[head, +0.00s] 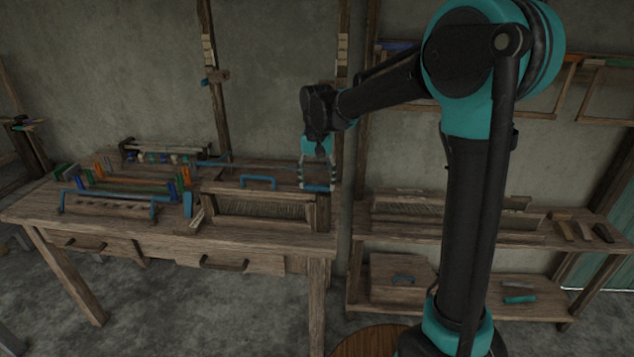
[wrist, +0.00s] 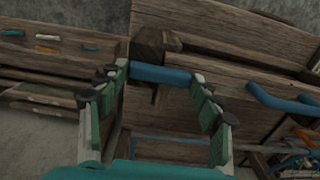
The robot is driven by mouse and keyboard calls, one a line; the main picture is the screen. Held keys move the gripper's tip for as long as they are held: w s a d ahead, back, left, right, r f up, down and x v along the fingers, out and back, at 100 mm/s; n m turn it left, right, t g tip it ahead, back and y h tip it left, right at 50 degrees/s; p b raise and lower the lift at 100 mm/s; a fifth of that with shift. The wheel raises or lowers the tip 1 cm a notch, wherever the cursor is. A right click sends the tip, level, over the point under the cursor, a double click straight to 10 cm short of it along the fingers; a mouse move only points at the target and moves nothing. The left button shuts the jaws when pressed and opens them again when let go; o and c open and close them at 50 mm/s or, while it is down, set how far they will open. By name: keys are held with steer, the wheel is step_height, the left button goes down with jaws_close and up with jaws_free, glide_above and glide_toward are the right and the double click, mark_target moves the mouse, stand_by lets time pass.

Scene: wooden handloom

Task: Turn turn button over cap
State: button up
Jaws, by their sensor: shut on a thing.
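The blue turn button (head: 318,188) is at the right end of the wooden reed frame on the table. In the wrist view it is a short blue bar (wrist: 160,75) lying across between my fingertips, beside a dark wooden block. My gripper (head: 317,180) points down at it and is shut on it, with one finger at each end (wrist: 159,80). The cap appears to be the wooden bar with a blue handle (head: 258,179) along the top of the reed frame; the handle also shows in the wrist view (wrist: 278,102). I cannot tell whether the button overlaps the cap.
The wooden table (head: 115,230) holds racks of coloured pieces and a blue-ended wooden rack (head: 108,207) at the left. A shelf (head: 455,235) with another reed frame is at the right.

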mark_target(317, 185)
stand_by(0.3)
steer(key=o, duration=1.2)
steer(key=shift+c, duration=0.2)
step_height(317, 185, up, 12)
steer(key=s+d+f+t, duration=0.1)
steer(key=s+d+f, duration=0.2)
steer(key=d+f, duration=0.3)
steer(key=s+d+f+t, duration=0.1)
steer(key=s+d+f, duration=0.2)
steer(key=d+f, duration=0.35)
steer(key=s+d+f+t, duration=0.2)
steer(key=s+d+f, duration=1)
steer(key=s+d, duration=0.1)
steer(key=shift+s+n, duration=0.3)
steer(key=shift+s, duration=0.55)
